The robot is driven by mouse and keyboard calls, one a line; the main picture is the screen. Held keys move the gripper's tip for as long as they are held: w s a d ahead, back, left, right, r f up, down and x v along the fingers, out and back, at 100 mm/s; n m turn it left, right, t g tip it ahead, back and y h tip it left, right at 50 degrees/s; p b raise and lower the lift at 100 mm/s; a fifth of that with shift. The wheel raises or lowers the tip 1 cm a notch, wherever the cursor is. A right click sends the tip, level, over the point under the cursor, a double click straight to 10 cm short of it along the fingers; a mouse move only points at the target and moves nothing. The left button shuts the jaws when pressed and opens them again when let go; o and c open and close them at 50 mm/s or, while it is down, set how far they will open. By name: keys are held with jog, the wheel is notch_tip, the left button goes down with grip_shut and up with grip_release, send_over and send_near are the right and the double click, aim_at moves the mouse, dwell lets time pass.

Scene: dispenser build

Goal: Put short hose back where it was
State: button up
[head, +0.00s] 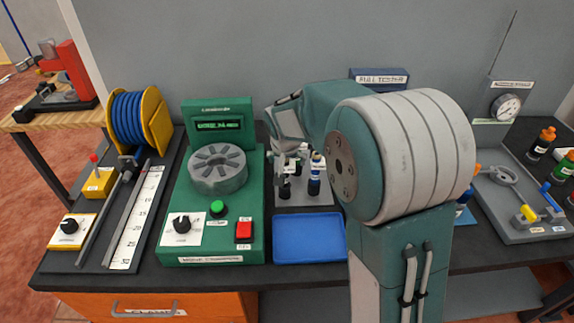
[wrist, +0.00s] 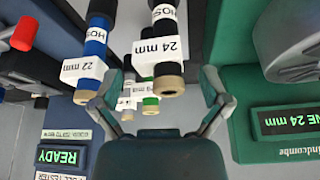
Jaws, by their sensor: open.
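My gripper (head: 287,170) is open over the hose stand (head: 318,197), its fingers pointing down. In the wrist view its two fingers (wrist: 160,88) are spread, with a black hose labelled 24 mm (wrist: 168,45) showing between them; I cannot tell whether they touch it. A blue hose labelled 22 mm (wrist: 90,52) stands beside it, outside the fingers. A green-banded hose (wrist: 150,104) and other labelled pieces show farther back. In the head view a blue hose (head: 315,178) stands on the stand, and my gripper partly hides the others. I cannot tell which hose is the short one.
A green crimper (head: 215,250) with a grey slotted die (head: 218,170) stands left of the stand. An empty blue tray (head: 310,240) lies in front. A blue hose reel (head: 128,118) and ruler (head: 137,220) are at left. A grey fixture (head: 515,218) is at right.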

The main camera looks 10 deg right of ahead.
jog(key=v, duration=0.9)
jog(key=s+r+n, duration=0.1)
jog(key=s+n, duration=0.1)
jog(key=s, duration=1.1)
jog(key=s+r+n+t+y, duration=0.1)
jog(key=s+n, duration=0.1)
jog(key=s, duration=1.2)
jog(key=shift+s+d+r, duration=0.2)
jog(key=shift+d+r, duration=0.05)
jog(key=shift+d, duration=0.1)
